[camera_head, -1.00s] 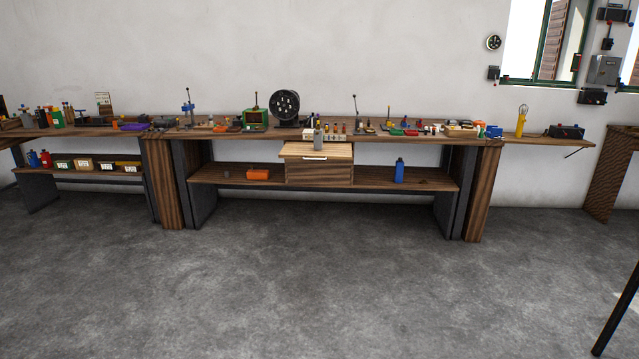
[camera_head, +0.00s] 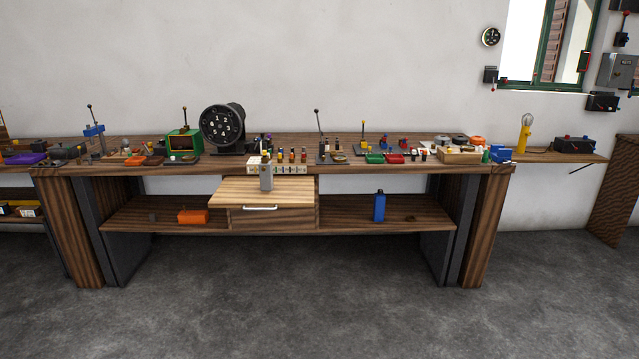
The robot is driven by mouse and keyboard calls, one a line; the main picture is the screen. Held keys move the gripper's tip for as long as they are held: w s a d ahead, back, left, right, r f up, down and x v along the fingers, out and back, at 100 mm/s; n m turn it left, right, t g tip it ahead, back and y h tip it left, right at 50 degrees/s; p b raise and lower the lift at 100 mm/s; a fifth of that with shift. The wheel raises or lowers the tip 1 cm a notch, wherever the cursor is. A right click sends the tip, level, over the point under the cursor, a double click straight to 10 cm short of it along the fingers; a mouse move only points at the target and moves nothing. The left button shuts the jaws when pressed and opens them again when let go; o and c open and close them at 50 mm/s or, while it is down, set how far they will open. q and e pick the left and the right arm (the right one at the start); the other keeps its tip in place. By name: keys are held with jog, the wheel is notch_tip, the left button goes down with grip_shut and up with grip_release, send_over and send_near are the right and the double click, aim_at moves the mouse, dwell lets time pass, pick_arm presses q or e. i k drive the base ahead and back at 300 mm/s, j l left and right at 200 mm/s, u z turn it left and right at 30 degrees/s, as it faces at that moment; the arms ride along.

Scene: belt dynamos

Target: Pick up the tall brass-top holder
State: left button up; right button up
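I cannot tell for sure which thing is the tall brass-top holder, as the small parts are far off. A thin post with a yellowish top (camera_head: 363,128) stands on the bench right of centre. Neither of my grippers is in view.
The board juts out in front.

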aim_at(266, 185)
jog(key=i+u, duration=0.2)
jog(key=i, duration=0.35)
jog(key=i+l+u, duration=0.2)
jog(key=i, duration=0.35)
jog(key=i+l+u, duration=0.2)
jog(key=i, duration=0.3)
jog(key=i+j+z, duration=0.25)
jog(key=i+j, duration=0.2)
jog(key=i, duration=0.3)
jog(key=i+j+z, duration=0.25)
jog(key=i+j, duration=0.35)
jog(key=i, duration=0.1)
